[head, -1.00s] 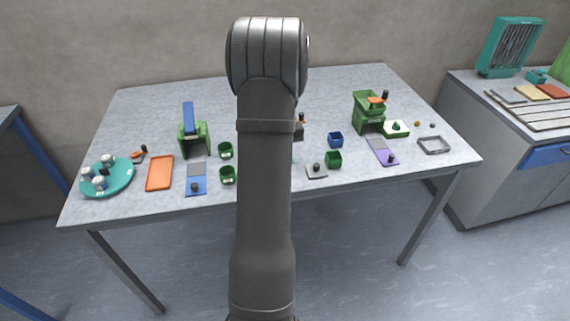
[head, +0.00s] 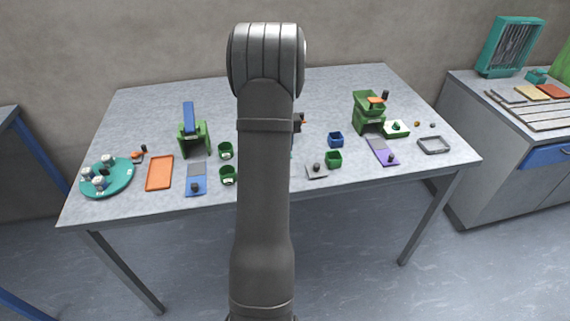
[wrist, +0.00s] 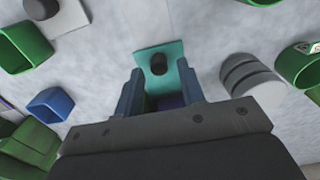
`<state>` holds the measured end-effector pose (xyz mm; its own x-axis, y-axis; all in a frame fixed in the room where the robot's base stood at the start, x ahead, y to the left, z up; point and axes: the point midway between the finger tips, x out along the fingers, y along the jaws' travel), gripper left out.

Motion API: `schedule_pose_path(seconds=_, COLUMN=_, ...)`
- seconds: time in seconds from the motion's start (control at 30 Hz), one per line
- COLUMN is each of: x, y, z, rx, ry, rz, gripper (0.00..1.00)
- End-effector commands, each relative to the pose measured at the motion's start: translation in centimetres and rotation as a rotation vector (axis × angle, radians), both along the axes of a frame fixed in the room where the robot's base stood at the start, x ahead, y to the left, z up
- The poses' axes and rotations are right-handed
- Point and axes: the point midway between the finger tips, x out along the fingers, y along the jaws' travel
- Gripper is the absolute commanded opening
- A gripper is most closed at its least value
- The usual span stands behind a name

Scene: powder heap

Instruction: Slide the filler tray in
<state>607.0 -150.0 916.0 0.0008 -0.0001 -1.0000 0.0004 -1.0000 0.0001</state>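In the head view my arm covers the gripper and nearly all of this tray.
A grey plate with a knob (head: 317,173) lies in front. Green stations (head: 205,140) (head: 362,101) stand left and right. A ribbed grey cylinder (wrist: 252,80) is close by in the wrist view.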

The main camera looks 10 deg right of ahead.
Motion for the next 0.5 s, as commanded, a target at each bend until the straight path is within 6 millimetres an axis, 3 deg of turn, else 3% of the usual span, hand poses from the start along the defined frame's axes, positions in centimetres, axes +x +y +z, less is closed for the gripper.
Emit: schedule_pose_path(seconds=0.5, x=0.0, y=0.0, z=5.3, rx=-0.001, ry=-0.002, rz=0.000, gripper=0.36)
